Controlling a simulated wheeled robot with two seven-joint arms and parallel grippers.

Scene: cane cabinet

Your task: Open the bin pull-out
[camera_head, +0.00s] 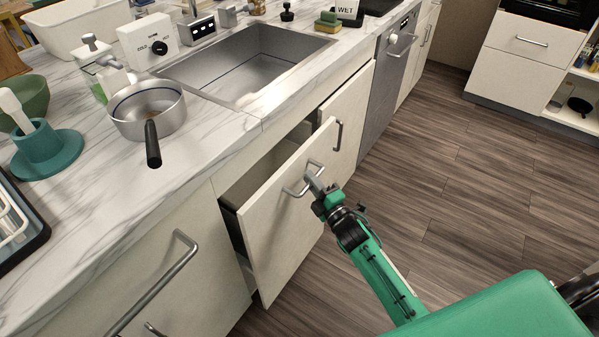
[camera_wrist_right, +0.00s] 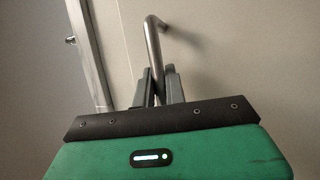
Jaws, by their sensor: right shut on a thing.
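The bin pull-out (camera_head: 285,225) is a white front panel under the counter below the sink, standing out from the cabinet with a dark gap behind it. Its metal bar handle (camera_head: 291,192) is on the front near the top. My right gripper (camera_head: 314,180) is at this handle, shut on it. In the right wrist view, the handle (camera_wrist_right: 152,45) runs down between the two fingers (camera_wrist_right: 158,88). My left gripper is not in view. The inside of the pull-out is mostly hidden behind its front.
A sink (camera_head: 245,62) lies behind. A cabinet handle (camera_head: 160,280) sticks out at lower left. A dishwasher (camera_head: 393,75) is beyond. Wooden floor (camera_head: 450,180) is clear at right.

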